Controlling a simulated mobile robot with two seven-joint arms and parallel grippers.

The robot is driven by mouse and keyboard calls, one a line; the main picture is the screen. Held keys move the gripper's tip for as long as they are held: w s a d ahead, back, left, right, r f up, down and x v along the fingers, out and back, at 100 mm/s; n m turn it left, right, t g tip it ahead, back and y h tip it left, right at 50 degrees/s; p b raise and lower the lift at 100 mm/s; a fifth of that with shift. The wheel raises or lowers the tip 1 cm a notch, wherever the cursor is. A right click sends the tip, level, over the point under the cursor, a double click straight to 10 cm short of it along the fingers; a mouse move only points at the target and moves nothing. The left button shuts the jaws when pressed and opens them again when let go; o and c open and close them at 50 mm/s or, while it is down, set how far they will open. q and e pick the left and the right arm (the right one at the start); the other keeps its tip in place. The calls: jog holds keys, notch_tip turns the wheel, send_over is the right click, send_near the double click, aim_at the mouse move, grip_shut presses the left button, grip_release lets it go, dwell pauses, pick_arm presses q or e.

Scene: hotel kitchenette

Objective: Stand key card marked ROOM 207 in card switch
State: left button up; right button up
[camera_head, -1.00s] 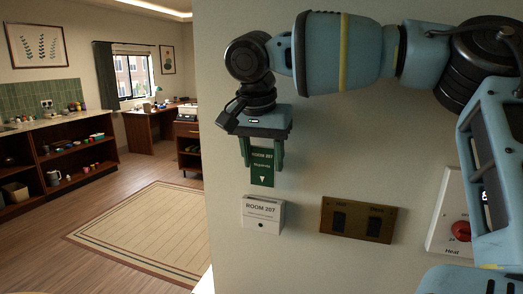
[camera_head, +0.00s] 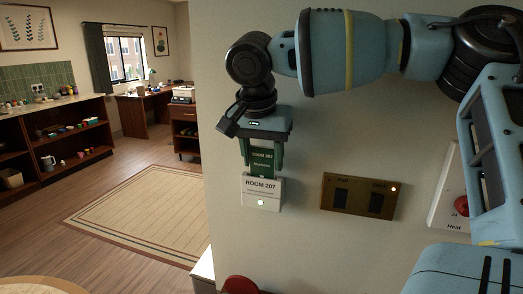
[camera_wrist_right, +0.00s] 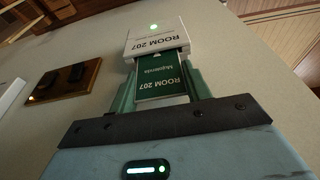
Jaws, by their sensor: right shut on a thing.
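The green key card marked ROOM 207 (camera_head: 262,161) stands upright with its lower part inside the white card switch (camera_head: 262,192) on the wall. The switch is also labelled ROOM 207 and shows a lit green light. My right gripper (camera_head: 262,158) is shut on the upper part of the card, just above the switch. In the right wrist view the card (camera_wrist_right: 162,82) lies between the fingers, with its far end in the slot of the switch (camera_wrist_right: 157,38). My left gripper is not in view.
A brass double switch plate (camera_head: 358,196) is on the wall right of the card switch, with a small light lit. A heat control with a red knob (camera_head: 461,206) is further right, partly behind my arm. A rug (camera_head: 140,220) and shelves (camera_head: 75,145) are to the left.

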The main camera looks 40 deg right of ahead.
jog(key=shift+f, duration=0.6)
jog(key=shift+f, duration=0.1)
jog(key=o, duration=1)
jog(key=shift+a, duration=0.1)
jog(key=shift+f, duration=0.1)
jog(key=w+v, duration=0.1)
jog(key=v, duration=0.7)
jog(key=shift+s, duration=0.45)
